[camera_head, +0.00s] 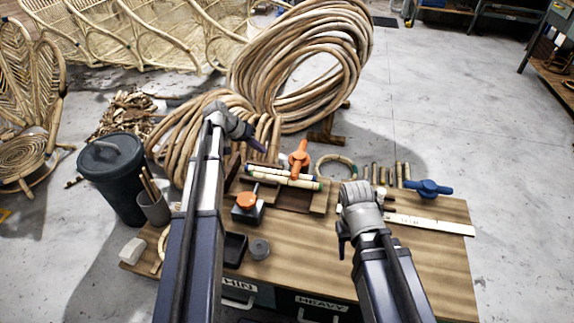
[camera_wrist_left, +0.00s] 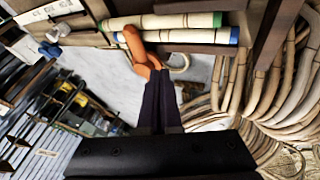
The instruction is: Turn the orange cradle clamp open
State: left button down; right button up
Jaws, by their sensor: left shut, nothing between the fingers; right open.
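The orange cradle clamp (camera_head: 299,158) stands upright at the back of the wooden cradle (camera_head: 293,196), by two pale rattan poles (camera_head: 284,172) with blue and green ends. The orange clamp also shows in the left wrist view (camera_wrist_left: 135,48), its lever crossing in front of the poles. My left gripper (camera_head: 261,147) is shut and empty, to the left of the clamp. In the left wrist view its closed fingertips (camera_wrist_left: 159,76) appear very close to the orange lever; I cannot tell whether they touch. My right gripper (camera_head: 343,241) is open, low over the bench's right half.
A blue clamp (camera_head: 428,188) and a pale ruler (camera_head: 430,223) lie on the right. A black block with an orange knob (camera_head: 247,200) stands in front of the cradle. Large rattan coils (camera_head: 300,65) rise behind. A dark bin (camera_head: 112,180) stands left.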

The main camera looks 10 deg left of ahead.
aim_at(299, 161)
pick_arm(q)
jog(key=b+x, duration=0.9)
jog(key=x, duration=0.1)
jog(key=shift+f, duration=0.3)
pick_arm(e)
notch_tip(299, 161, down, 9)
pick_arm(q)
jog(key=d, duration=0.3)
jog(key=shift+d, duration=0.25)
pick_arm(e)
jog(key=shift+a, duration=0.1)
pick_arm(q)
jog(key=shift+d, duration=0.2)
jog(key=shift+s+d, duration=0.1)
